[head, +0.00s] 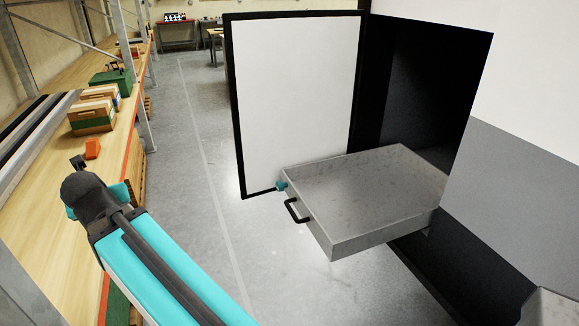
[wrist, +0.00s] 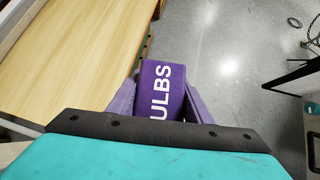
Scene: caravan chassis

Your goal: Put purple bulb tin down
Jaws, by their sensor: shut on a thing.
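The purple bulb tin (wrist: 160,78), with white letters "ULBS" showing, is between the two fingers of my gripper (wrist: 161,96) in the wrist view. My gripper is shut on it. The tin appears near the edge of the wooden bench top (wrist: 75,50), with grey floor to its right. I cannot tell its height above the bench. In the head view my arm reaches to the bench at left, and the tin is hidden there.
The long bench (head: 60,150) holds wooden boxes (head: 92,115), a green case (head: 110,80), a small orange item (head: 92,149) and long dark rails (head: 35,125). Its near surface is bare. An empty grey drawer (head: 365,190) stands open at right, beside an open white door (head: 295,95).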

